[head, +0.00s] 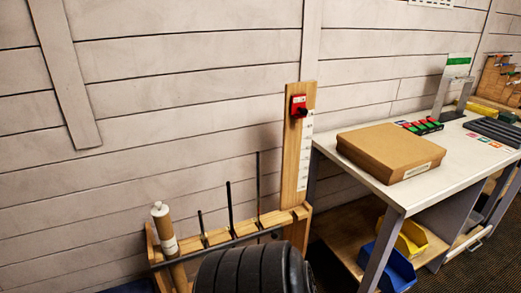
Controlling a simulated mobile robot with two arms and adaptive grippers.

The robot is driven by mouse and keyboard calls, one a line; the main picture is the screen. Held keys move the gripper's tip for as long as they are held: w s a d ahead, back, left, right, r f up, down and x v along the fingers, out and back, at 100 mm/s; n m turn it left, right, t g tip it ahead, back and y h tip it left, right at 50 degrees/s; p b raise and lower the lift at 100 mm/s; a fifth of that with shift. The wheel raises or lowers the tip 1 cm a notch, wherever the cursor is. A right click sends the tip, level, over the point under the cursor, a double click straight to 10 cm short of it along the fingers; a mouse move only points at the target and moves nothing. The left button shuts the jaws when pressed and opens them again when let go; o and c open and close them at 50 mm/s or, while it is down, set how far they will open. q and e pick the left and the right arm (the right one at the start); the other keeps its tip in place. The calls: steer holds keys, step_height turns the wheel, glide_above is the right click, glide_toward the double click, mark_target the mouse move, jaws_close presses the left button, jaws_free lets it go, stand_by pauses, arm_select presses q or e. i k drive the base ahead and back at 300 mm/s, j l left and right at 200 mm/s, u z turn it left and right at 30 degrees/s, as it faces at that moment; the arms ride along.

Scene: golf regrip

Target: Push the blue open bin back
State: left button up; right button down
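The blue open bin (399,270) sits at the left front of the workbench's lower wooden shelf (345,244), low in the head view. Its front part sticks out past the shelf's front edge, near the bench's front left leg (381,252), which covers part of its left side. A yellow open bin (411,239) stands just behind it on the same shelf. Neither of my grippers is in view, so I cannot tell where they are relative to the bin.
The white-topped workbench (455,165) carries a closed cardboard box (388,150). Left of it stands a wooden rack (225,237) with several shafts and an upright post (297,155). A black ribbed object (250,270) is at bottom centre. Dark floor (480,265) lies in front of the bench.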

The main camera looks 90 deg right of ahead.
mark_target(398, 276)
steer(key=k+l+z, duration=0.1)
steer(key=z, duration=1.75)
steer(key=k+l, duration=0.05)
steer(key=l, duration=0.05)
